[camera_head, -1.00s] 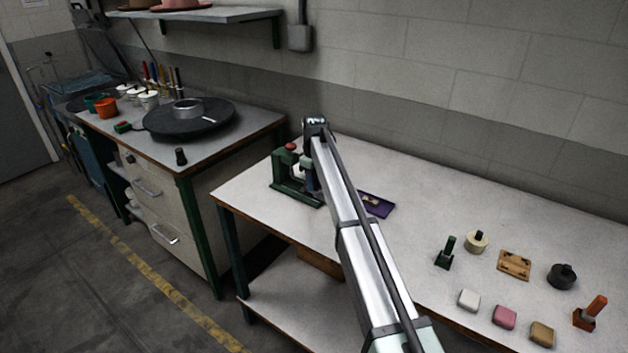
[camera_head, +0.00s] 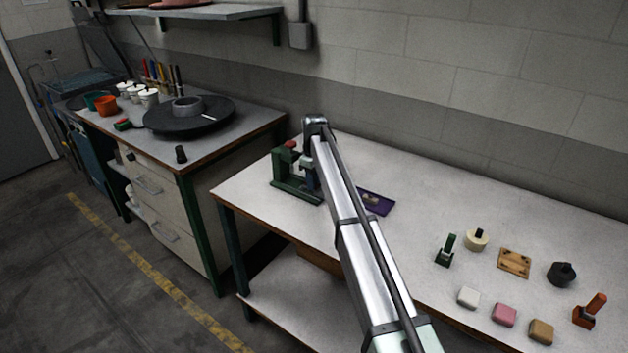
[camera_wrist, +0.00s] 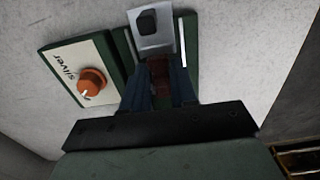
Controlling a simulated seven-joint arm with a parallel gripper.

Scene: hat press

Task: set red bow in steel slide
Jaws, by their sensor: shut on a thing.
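The green press (camera_head: 290,188) stands at the back left of the white table, with a red part on top. In the wrist view its green base (camera_wrist: 112,62) carries a pale plate marked "silver" (camera_wrist: 72,68) and an orange knob (camera_wrist: 91,86). A bright steel slide (camera_wrist: 151,42) with a dark block on it lies just ahead of my fingertips. My gripper (camera_wrist: 159,76) is shut on a dark red piece (camera_wrist: 159,70), probably the red bow, close to the slide's near end. The fingers hide most of it, and I cannot tell whether it touches the slide.
A purple tray (camera_head: 377,203) lies right of the press, partly behind my arm. Several small items stand at the right, including a green stamp (camera_head: 446,252), a wooden plate (camera_head: 514,263) and a pink block (camera_head: 504,315). The table between tray and stamp is clear.

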